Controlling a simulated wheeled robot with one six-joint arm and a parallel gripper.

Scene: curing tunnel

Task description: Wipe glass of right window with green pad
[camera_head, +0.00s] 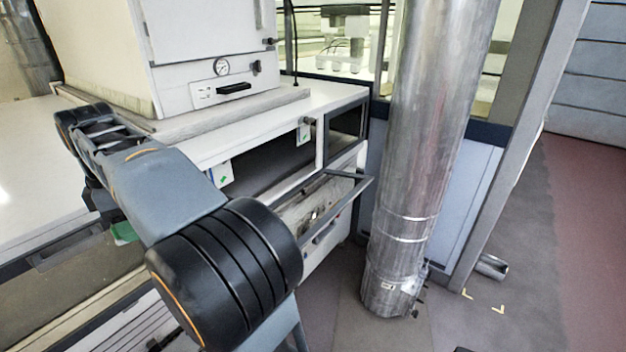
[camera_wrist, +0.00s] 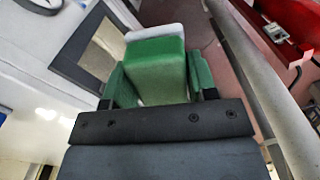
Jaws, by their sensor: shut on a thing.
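In the wrist view my gripper (camera_wrist: 158,85) is shut on the green pad (camera_wrist: 155,70), a green block with a pale whitish far end. The pad sits between the two green-faced fingers. Beyond it, to the upper left, a dark-framed window (camera_wrist: 72,66) with a beige pane is set in a pale wall. The pad's end overlaps the frame's right side in the picture; I cannot tell whether they touch. I also cannot tell whether this is the right window. In the head view my arm hides the gripper, except perhaps a small green patch low at left.
An open framed flap (camera_head: 352,200) juts out below. A thick metal duct (camera_head: 425,150) rises at centre right.

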